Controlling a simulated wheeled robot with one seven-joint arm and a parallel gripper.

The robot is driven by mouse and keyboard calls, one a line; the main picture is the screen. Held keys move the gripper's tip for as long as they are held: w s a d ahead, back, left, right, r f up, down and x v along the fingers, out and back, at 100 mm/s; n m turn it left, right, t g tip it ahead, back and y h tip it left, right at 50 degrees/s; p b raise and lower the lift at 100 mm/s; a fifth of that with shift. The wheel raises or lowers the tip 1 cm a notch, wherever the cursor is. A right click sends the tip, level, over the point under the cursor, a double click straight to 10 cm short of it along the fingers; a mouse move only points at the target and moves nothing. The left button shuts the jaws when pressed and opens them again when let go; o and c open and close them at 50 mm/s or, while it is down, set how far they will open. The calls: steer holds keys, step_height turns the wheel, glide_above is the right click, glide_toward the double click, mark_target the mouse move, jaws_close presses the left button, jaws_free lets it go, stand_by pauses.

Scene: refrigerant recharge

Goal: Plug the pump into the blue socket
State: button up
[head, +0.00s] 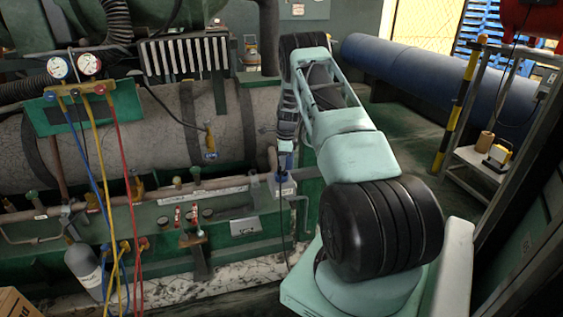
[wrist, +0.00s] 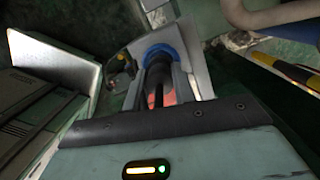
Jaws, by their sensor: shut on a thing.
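The blue socket (head: 282,176) sits on a grey box on the green machine frame, right of centre in the head view. In the wrist view the socket's blue ring (wrist: 157,51) shows straight ahead of the fingers. My gripper (head: 285,152) points down right over the socket. In the wrist view my gripper (wrist: 163,80) is shut on a dark plug (wrist: 156,78), with some red showing between the fingers. The plug's front end is at the blue ring. How deep it sits there I cannot tell, as the fingers hide part of it.
A gauge manifold (head: 85,95) with blue, yellow and red hoses hangs at the left. A grey cylinder (head: 84,266) stands below it. A thin dark cable (head: 283,240) hangs below the socket. A shelf cart (head: 482,160) and a large blue pipe (head: 410,75) are at the right.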

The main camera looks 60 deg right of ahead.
steer(key=shift+f+b, duration=0.7)
steer(key=shift+f, duration=0.7)
steer(key=o, duration=1)
steer(key=shift+c, duration=0.2)
step_height(320, 180, up, 17)
steer(key=s+d, duration=0.1)
steer(key=shift+s+d+r, duration=0.15)
steer(key=shift+s, duration=0.15)
